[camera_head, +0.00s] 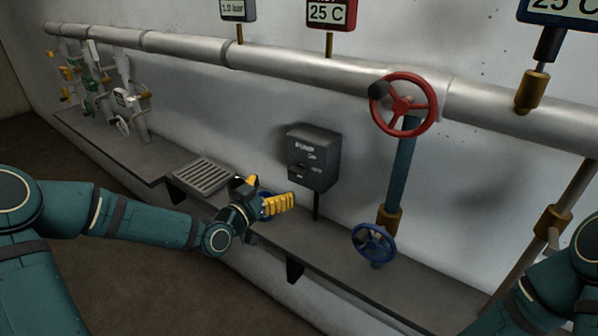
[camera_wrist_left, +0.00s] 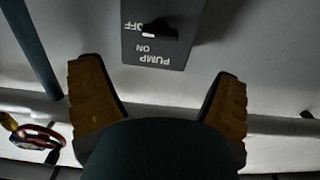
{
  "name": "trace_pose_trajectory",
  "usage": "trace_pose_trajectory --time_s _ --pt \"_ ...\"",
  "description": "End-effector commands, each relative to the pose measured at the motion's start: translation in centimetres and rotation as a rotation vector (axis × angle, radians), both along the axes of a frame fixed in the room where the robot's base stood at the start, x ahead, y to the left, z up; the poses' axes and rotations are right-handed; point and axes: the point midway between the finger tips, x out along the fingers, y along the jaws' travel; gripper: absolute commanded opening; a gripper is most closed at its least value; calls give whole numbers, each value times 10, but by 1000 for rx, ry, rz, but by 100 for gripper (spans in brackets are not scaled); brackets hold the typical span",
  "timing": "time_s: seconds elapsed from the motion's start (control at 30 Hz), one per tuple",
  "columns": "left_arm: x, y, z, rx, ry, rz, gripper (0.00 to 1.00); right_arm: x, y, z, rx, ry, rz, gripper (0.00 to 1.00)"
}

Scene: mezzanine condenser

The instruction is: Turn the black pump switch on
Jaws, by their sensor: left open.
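The dark grey pump box (camera_head: 313,158) is on the wall, in the middle of the head view. It carries the words PUMP, ON and OFF. The black switch (camera_head: 300,167) is on its front, beside the OFF label. In the left wrist view the box is upside down, and the switch (camera_wrist_left: 157,30) again lies level with OFF. My left gripper (camera_head: 271,194) is open and empty, left of and below the box, apart from it. Its yellow fingers frame the left wrist view (camera_wrist_left: 160,72), with the box beyond them. My right gripper is out of view.
A red handwheel (camera_head: 403,104) and a blue handwheel (camera_head: 374,244) stand right of the box on a blue pipe. A grey ledge (camera_head: 345,270) runs below; a grate (camera_head: 203,175) lies left.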

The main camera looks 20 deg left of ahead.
Motion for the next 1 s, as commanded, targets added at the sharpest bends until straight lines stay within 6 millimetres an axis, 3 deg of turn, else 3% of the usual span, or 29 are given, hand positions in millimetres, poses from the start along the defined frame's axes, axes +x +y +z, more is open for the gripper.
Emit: trace_pose_trajectory --time_s 0.3,0.5,0.97,1.0 --pt "59 -23 0 -3 0 -2 89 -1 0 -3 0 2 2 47" --pt "84 -31 0 -2 2 0 89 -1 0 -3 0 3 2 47" --pt "95 -35 0 0 2 0 89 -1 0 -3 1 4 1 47" --pt "95 -35 0 0 2 0 78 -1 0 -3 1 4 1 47"
